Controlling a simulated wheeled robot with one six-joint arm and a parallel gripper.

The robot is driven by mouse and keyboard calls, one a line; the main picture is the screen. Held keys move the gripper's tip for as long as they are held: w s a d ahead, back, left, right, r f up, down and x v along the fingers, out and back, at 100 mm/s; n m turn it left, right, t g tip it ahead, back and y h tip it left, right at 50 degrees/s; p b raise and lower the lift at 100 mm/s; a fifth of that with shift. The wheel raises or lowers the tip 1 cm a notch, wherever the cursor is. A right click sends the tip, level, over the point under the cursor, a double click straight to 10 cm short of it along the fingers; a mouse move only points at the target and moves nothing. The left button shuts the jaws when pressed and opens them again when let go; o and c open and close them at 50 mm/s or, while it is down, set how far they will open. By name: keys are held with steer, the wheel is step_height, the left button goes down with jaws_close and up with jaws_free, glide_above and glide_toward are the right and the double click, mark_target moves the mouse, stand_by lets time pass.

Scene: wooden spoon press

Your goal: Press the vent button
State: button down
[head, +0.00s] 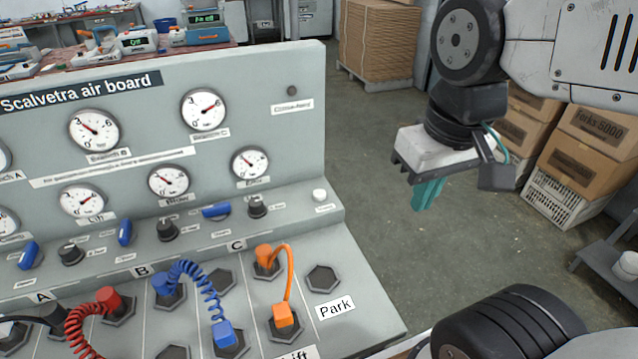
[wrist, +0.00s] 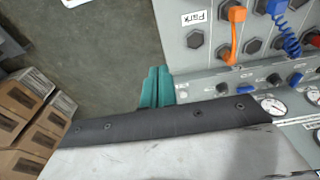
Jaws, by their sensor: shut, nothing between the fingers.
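The air board (head: 250,75) fills the left of the head view. A small round white button (head: 320,195) sits at the right end of its sloping control ledge, above a small label too blurred to read; it may be the vent button. My gripper (head: 422,207) has teal fingers, shut together and empty. In the head view it appears right of the white button, apart from it, with floor behind.
The ledge also holds black knobs (head: 257,206) and blue levers (head: 216,211). Below it, an orange hose (head: 287,270) and a blue coiled hose (head: 194,275) join sockets near the Park label (head: 335,307). Cardboard boxes (head: 572,165) stand at the right. Floor between is clear.

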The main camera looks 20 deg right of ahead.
steer(key=w+a, duration=0.2)
steer(key=w, duration=1.2)
glide_above(321, 195)
steer(key=s, duration=0.1)
step_height(321, 195, down, 6)
steer(key=shift+s+d+f, duration=0.15)
steer(key=shift+s+f, duration=0.05)
steer(key=f, duration=0.4)
steer(key=w+f, duration=0.1)
steer(key=f, duration=0.9)
steer(key=shift+w, duration=0.4)
steer(key=shift+s+f, duration=0.2)
steer(key=shift+f, duration=0.8)
step_height(321, 195, up, 15)
steer(key=s, duration=0.1)
steer(key=shift+s+f, duration=0.15)
